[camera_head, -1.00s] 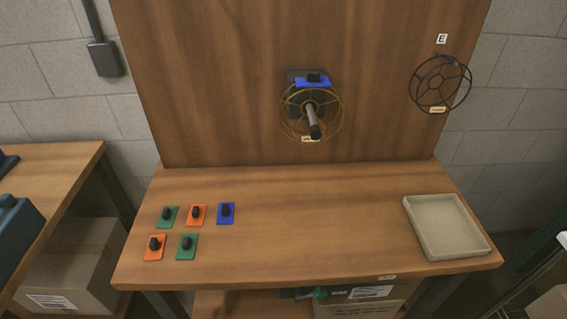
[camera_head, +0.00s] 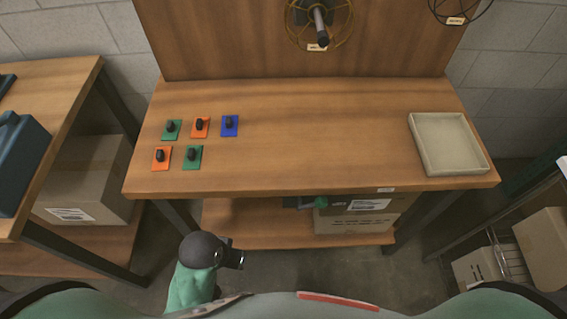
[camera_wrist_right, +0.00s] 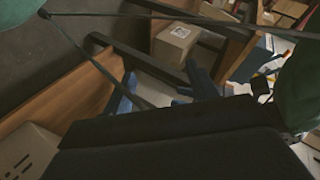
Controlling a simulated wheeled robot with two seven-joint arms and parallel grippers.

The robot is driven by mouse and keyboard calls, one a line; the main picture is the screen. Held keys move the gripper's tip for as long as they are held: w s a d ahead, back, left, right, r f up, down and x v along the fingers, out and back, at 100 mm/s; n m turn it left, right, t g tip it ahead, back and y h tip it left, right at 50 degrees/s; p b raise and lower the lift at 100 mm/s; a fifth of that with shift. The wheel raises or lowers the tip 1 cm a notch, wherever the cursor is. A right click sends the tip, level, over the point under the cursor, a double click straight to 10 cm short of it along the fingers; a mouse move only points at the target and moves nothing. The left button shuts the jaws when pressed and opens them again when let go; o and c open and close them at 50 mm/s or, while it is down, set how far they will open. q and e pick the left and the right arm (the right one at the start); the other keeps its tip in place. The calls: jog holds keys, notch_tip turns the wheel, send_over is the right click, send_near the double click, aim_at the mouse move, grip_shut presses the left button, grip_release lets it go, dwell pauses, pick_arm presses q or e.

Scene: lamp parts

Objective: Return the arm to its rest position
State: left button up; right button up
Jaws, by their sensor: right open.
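In the head view, a green arm segment of mine (camera_head: 195,283) with a dark joint rises from the bottom edge, in front of the bench (camera_head: 330,187). I cannot tell a gripper on it, and my left gripper is out of view. In the right wrist view, the dark body of my right gripper (camera_wrist_right: 180,145) fills the lower middle. It is open, with nothing seen held; its fingers are hard to make out. A yellow wire ring (camera_head: 290,30) with a dark peg (camera_head: 320,27) is on the back panel, cut by the top edge.
Several green, orange and blue plates with black knobs (camera_head: 201,126) lie at the bench's left. A beige tray (camera_head: 480,168) is at its right. The bench middle is clear. A side table (camera_head: 60,90), boxes (camera_head: 85,165) and a shelf rack (camera_head: 505,215) flank the bench.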

jog(key=w+d+f+n+g+h, duration=0.2)
jog(key=w+d+n+g+h, duration=0.15)
jog(key=d+h, duration=0.65)
jog(key=w+d+r+m+t, duration=0.2)
jog(key=w+d+r, duration=0.3)
jog(key=w+d, duration=0.3)
jog(key=shift+w+m, duration=0.65)
jog(key=shift+w, duration=0.05)
jog(key=shift+a, duration=0.1)
